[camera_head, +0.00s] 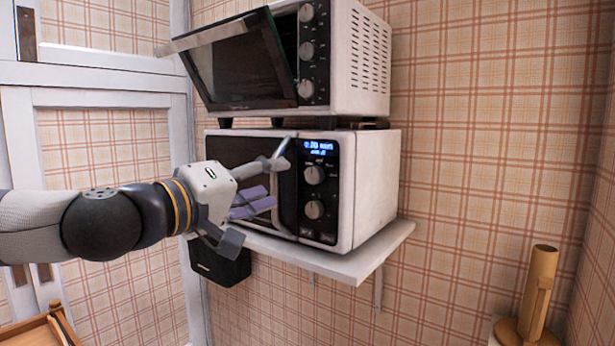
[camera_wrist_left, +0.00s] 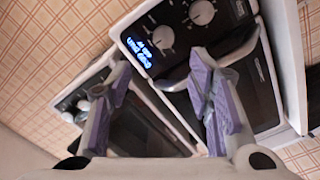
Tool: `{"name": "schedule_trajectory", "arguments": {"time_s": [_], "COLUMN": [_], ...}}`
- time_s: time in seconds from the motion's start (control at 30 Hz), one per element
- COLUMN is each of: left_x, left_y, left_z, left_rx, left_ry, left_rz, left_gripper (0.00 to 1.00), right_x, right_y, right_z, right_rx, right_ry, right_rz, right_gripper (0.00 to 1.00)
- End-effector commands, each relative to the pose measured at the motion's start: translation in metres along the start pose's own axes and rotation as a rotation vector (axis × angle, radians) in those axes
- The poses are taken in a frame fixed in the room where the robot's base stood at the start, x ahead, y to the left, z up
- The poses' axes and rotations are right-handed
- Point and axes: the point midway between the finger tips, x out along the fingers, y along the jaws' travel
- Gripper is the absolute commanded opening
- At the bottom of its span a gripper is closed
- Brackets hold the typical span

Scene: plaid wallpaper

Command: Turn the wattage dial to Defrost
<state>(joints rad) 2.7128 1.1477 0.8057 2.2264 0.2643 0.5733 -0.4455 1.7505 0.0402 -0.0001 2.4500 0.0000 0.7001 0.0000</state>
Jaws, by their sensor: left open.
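A white microwave (camera_head: 372,185) with a black front stands on a wall shelf in the head view. Its control panel has a lit blue display (camera_head: 318,147), an upper dial (camera_head: 314,175) with markings around it, and a lower dial (camera_head: 314,209). I cannot read the markings or tell the dial setting. My left gripper (camera_head: 256,198) is open and empty in front of the door, left of the dials and near the handle (camera_head: 286,188). In the left wrist view, the open fingers (camera_wrist_left: 160,72) have purple pads, with a display (camera_wrist_left: 139,50) and dials (camera_wrist_left: 163,36) beyond them.
A second white oven (camera_head: 362,60) with several dials sits on top, its glass door (camera_head: 240,68) tilted open above my gripper. The shelf (camera_head: 345,262) sticks out below. A wooden object (camera_head: 538,290) stands at lower right. The space right of the microwave is clear.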

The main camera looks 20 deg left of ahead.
Motion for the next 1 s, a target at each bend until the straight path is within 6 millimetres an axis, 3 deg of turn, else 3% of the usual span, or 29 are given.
{"name": "schedule_trajectory", "arguments": {"time_s": [0.03,0.1,0.4,0.77,0.8,1.0], "left_x": [0.017,0.036,0.1,0.111,0.111,0.11], "left_y": [-0.014,-0.018,-0.012,-0.006,-0.006,-0.006], "left_z": [0.008,0.01,0.007,0.005,0.005,0.005], "left_rx": [-0.006,-0.007,-0.005,-0.004,-0.004,-0.004], "left_ry": [-0.015,-0.018,-0.01,-0.007,-0.007,-0.007], "left_rz": [-0.019,-0.023,-0.014,-0.008,-0.008,-0.008], "left_gripper": [0.47,0.47,0.47,0.47,0.45,0.0], "right_x": [0.012,0.02,0.037,0.038,0.038,0.038], "right_y": [0.001,0.001,0.001,0.002,0.002,0.002], "right_z": [0.01,0.017,0.029,0.03,0.03,0.03], "right_rx": [0.001,0.001,0.0,0.0,0.0,0.0], "right_ry": [-0.042,-0.071,-0.124,-0.126,-0.126,-0.126], "right_rz": [0.002,0.003,0.005,0.005,0.005,0.005], "right_gripper": [0.4,0.4,0.4,0.4,0.4,0.4]}}
